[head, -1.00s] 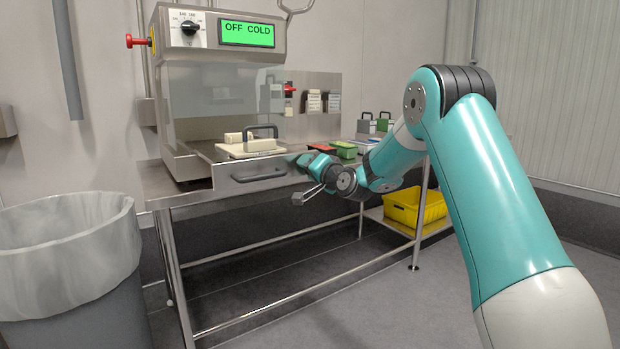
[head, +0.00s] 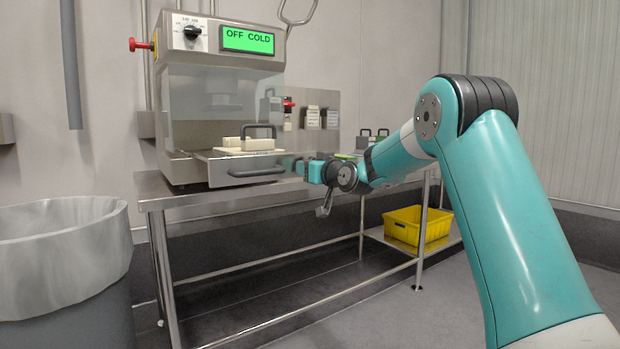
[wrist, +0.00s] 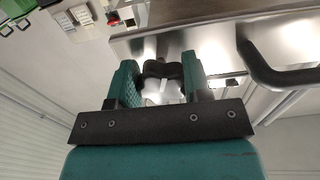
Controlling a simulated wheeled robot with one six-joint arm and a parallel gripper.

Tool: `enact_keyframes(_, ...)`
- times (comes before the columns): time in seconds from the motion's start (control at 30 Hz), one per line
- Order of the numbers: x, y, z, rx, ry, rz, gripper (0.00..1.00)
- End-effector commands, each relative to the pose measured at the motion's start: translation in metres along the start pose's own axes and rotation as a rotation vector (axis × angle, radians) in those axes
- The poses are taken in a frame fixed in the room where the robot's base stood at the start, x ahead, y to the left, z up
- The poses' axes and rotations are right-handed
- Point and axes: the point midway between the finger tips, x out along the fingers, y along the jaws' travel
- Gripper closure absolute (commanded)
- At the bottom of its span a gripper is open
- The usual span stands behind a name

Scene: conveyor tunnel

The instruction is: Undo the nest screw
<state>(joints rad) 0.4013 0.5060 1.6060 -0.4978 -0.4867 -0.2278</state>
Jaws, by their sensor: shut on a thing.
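The nest screw shows in the wrist view as a black lobed knob (wrist: 162,69). It sits between the two teal fingers of my gripper (wrist: 161,80), which is shut on it. In the head view my gripper (head: 300,168) is at the right end of the drawer front, and the knob cannot be made out there. The drawer (head: 215,167) is out from the machine and carries a cream nest (head: 250,151) with a black handle on top. The drawer's black pull handle (head: 256,172) is beside my gripper and also shows in the wrist view (wrist: 275,72).
The machine (head: 215,110) stands on a steel table (head: 160,200), its display reading "OFF COLD". A lined bin (head: 60,250) stands at the left. A yellow crate (head: 414,226) sits on the lower shelf. The floor in front of the table is clear.

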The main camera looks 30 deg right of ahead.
Motion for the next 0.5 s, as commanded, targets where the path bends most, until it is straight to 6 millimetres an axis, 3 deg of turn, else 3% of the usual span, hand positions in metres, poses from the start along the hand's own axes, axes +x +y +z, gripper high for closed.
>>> enact_keyframes(0.5, -0.0002, 0.0014, 0.0025, -0.171, -0.005, 0.001, 0.79)
